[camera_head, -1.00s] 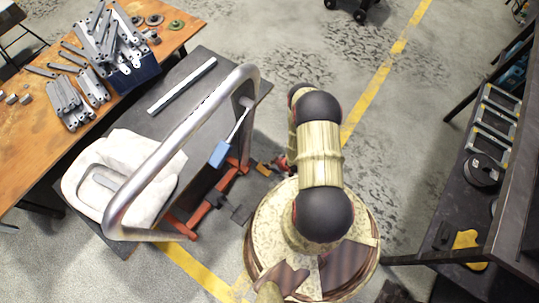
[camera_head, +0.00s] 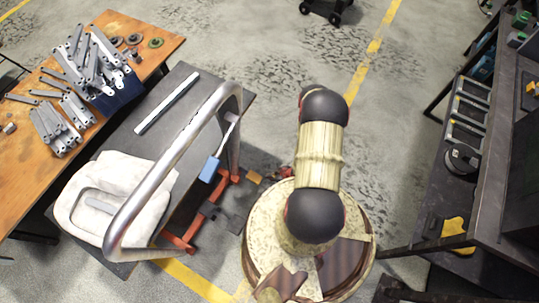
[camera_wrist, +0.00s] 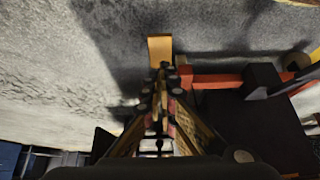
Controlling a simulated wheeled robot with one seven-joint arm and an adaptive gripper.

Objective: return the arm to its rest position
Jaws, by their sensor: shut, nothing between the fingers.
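My arm is folded over my round base in the middle of the head view, with its dark joints and pale link (camera_head: 320,156) seen from above. My gripper (camera_wrist: 163,72) shows in the wrist view with its fingertips together and nothing between them. It points over the grey floor, near a small orange-yellow piece (camera_wrist: 160,48) and a red-orange frame part (camera_wrist: 218,79). In the head view the gripper is mostly hidden behind the arm.
A dark cart (camera_head: 192,120) with a bent metal handle (camera_head: 165,160), a white cloth-like bundle (camera_head: 135,188) and a pale bar (camera_head: 167,103) stands left of my arm. A wooden table (camera_head: 160,45) with several grey brackets lies beyond. A dark bench (camera_head: 490,190) stands right. Floor ahead is open.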

